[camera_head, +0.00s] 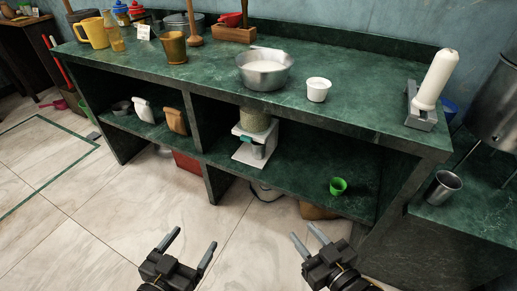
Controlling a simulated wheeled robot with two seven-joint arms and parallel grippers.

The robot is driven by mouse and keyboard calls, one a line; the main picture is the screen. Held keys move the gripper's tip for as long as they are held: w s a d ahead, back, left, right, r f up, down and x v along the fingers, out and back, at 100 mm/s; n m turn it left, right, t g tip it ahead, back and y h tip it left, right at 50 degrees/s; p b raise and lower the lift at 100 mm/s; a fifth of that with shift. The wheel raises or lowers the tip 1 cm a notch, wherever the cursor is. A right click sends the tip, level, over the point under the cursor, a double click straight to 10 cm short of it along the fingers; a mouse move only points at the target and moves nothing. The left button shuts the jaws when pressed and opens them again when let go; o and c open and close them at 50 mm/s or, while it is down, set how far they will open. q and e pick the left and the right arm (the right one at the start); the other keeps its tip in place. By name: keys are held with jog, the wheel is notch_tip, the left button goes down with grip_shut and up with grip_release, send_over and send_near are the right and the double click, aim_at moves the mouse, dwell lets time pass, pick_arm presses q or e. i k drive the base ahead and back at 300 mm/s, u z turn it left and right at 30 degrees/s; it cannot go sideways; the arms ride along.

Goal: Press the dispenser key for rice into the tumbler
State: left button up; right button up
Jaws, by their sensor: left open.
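Several cups could be the tumbler: a steel cup (442,188) on the low green surface at right, a small green cup (338,186) on the shelf right of the dispenser, and an amber cup (174,47) on the counter top. No cup is visible under the dispenser. My left gripper (192,240) and right gripper (305,231) are both open and empty, low in front of the counter.
The counter top (215,75) holds a metal bowl (265,69), a white cup (318,89) and a white cylinder on a grey stand (435,80). Upright dividers bound the shelf bays. A large metal pot (497,110) stands at right. The tiled floor (110,225) is mostly clear.

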aim_at(244, 138)
jog(key=u, duration=0.55)
jog(key=k, duration=1.35)
jog(key=u, duration=0.9)
jog(key=i, duration=1.5)
jog(key=z, duration=0.6)
